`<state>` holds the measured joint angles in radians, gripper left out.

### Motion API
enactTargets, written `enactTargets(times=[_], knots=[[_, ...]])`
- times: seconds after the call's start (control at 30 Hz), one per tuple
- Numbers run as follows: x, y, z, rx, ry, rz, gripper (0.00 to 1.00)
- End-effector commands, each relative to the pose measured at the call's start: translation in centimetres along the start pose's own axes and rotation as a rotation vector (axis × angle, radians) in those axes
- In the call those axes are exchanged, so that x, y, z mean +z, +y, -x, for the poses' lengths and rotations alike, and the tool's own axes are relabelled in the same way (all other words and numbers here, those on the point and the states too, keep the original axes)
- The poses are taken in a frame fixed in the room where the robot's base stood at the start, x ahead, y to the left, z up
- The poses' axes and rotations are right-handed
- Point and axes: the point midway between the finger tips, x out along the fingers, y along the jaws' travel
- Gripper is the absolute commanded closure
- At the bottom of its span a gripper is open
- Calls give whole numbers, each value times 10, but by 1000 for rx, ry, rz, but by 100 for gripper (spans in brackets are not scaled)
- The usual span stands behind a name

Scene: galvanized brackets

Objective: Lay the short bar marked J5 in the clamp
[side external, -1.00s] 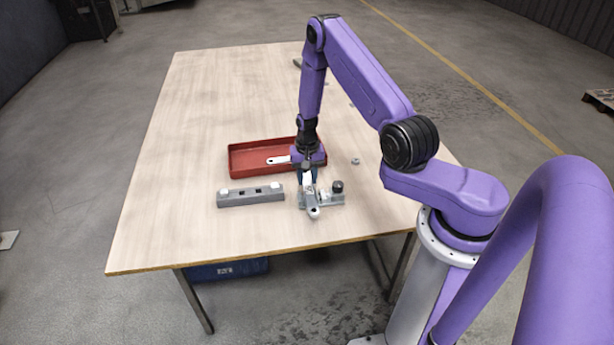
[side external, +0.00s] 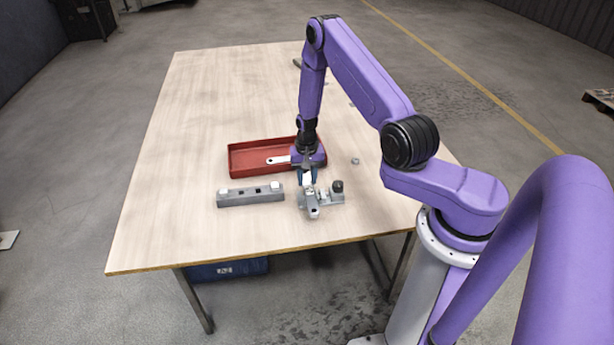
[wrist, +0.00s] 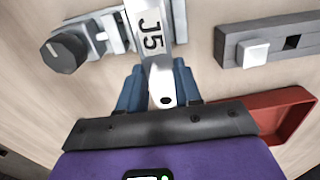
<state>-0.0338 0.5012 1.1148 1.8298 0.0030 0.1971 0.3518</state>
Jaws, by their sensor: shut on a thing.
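The short bar marked J5 (wrist: 160,72) is light metal with a dark hole at its near end. It is held between the blue fingers of my gripper (wrist: 158,88), which are shut on it. In the side view my gripper (side external: 308,178) points down at the clamp (side external: 325,198). The bar's far part reaches over the clamp, which has a dark round knob (wrist: 65,52) at its left in the wrist view. I cannot tell whether the bar touches the clamp's seat. The bar's far end is cut off in the wrist view.
A grey block (side external: 240,200) with white square pieces and dark square holes stands left of the clamp. A red tray (side external: 240,172) behind it holds another light bar (side external: 276,161). A small nut-like part (side external: 355,161) lies to the right. The table's left side is clear.

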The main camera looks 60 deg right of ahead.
Motion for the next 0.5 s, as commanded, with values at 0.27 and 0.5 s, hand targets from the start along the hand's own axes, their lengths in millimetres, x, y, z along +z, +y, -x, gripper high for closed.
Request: enactTargets(times=[0.27,0.5], knots=[[0,0,-6,0,1,0,100],[0,0,-6,0,1,0,100]])
